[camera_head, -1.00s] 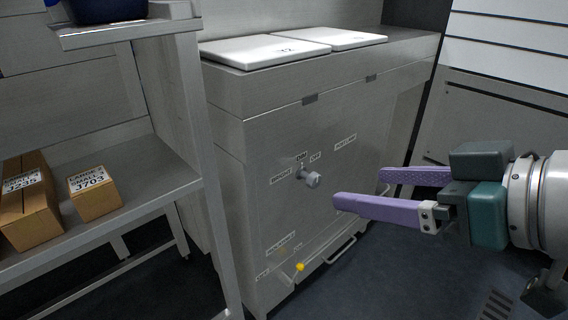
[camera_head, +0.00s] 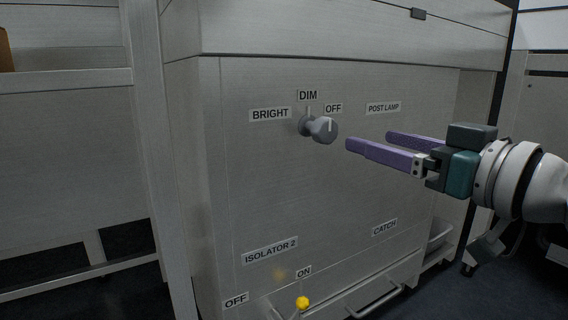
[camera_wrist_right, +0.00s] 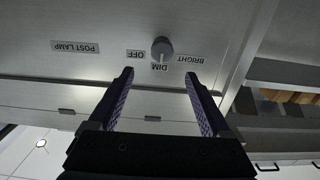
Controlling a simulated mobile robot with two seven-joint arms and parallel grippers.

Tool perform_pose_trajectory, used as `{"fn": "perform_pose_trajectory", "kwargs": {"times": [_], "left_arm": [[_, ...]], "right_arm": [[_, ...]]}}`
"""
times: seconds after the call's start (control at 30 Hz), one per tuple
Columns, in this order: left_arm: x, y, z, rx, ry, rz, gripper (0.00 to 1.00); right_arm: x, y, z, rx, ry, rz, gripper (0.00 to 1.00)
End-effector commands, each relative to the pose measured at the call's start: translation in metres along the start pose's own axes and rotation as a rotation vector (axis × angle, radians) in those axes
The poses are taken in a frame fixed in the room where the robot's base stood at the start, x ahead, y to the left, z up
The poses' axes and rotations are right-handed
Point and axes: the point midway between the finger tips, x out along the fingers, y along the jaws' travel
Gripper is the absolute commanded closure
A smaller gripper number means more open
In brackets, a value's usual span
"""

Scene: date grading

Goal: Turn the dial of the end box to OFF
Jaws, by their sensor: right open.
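The grey round dial (camera_head: 323,130) sticks out from the front panel of the end box (camera_head: 240,180). Labels BRIGHT, DIM (camera_head: 308,95) and OFF (camera_head: 333,108) stand around it. The light mark on the dial appears to point at DIM. My right gripper (camera_head: 368,140) is open and empty, with its purple fingers to the right of the dial in the head view, apart from it. In the right wrist view the dial (camera_wrist_right: 162,47) lies beyond the gap between the fingertips (camera_wrist_right: 159,74), untouched. My left gripper is not in view.
Lower on the panel is a yellow-tipped lever (camera_head: 302,303) near the ISOLATOR 2 label (camera_head: 270,250), with ON and OFF labels. A bar handle (camera_head: 375,301) sits at the bottom right. A metal shelf frame (camera_head: 150,150) stands at left. The space before the dial is clear.

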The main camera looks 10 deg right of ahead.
Motion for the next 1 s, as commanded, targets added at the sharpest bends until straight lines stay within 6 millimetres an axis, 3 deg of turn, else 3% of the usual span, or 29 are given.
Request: {"fn": "perform_pose_trajectory", "kwargs": {"times": [0.17, 0.6, 0.8, 1.0], "left_arm": [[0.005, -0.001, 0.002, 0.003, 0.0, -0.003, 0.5], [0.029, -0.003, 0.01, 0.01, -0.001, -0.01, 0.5], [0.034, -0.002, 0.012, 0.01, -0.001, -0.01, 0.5], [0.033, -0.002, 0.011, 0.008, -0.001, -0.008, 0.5]], "right_arm": [[0.012, 0.002, 0.001, 0.003, 0.008, 0.004, 0.18], [0.084, 0.001, 0.003, 0.002, 0.005, 0.002, 0.18], [0.098, 0.001, 0.002, 0.002, 0.003, 0.001, 0.18], [0.1, 0.001, 0.0, 0.001, 0.003, 0.001, 0.18]]}}
